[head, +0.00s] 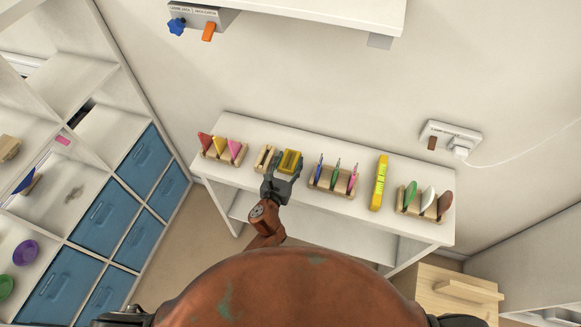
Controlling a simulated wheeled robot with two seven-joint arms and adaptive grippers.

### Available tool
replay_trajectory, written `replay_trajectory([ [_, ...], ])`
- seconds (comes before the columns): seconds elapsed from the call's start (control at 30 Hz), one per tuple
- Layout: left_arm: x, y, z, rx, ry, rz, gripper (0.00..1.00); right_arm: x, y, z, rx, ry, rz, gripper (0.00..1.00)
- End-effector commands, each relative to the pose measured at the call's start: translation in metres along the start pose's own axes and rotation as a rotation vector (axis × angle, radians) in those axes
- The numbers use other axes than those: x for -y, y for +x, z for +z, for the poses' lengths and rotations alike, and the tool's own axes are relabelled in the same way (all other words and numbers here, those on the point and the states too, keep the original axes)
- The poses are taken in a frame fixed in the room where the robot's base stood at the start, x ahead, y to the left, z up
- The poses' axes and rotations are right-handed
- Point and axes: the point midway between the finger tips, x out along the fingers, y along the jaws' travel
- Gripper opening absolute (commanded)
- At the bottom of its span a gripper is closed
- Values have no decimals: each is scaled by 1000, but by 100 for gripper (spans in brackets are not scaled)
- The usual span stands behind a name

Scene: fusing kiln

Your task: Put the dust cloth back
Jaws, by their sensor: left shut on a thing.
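My left gripper (287,168) is over the white bench, left of its middle, and is shut on a small yellow piece that looks like the folded dust cloth (291,158). The yellow piece shows at the jaw tips, beside a pale wooden holder (265,157). The gripper hides part of that holder, and I cannot tell whether the cloth touches it or the bench. My right gripper is not in view.
The white bench (320,212) also bears a rack with red, yellow and pink pieces (217,157), a rack with pens (331,181), a yellow level (379,183) and a rack of discs (423,209). A wall shelf (320,14) overhangs behind. Blue-drawer shelving (105,220) stands left.

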Motion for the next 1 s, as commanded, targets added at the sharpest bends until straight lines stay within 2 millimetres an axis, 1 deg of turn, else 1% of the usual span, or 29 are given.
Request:
replay_trajectory([
  [0.1, 4, 8, -12, -3, -3, 1, 31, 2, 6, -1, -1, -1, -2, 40],
  [0.2, 4, 10, -28, -4, -5, 1, 31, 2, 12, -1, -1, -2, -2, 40],
  [0.27, 4, 11, -34, -4, -4, 0, 31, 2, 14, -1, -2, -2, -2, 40],
  [0.33, 3, 12, -36, -2, -2, 1, 31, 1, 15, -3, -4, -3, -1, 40],
  [0.57, 3, 12, -35, -1, 1, 0, 31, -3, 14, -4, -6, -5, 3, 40],
  [0.7, 3, 12, -39, -1, 0, 0, 31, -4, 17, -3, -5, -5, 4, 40],
  [0.73, 3, 12, -39, -1, 0, 0, 47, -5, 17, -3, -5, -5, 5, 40],
  [0.9, 3, 12, -38, -1, 0, 0, 58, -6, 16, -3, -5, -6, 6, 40],
  [1.0, 3, 12, -38, -1, 0, 0, 64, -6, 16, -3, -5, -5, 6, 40],
])
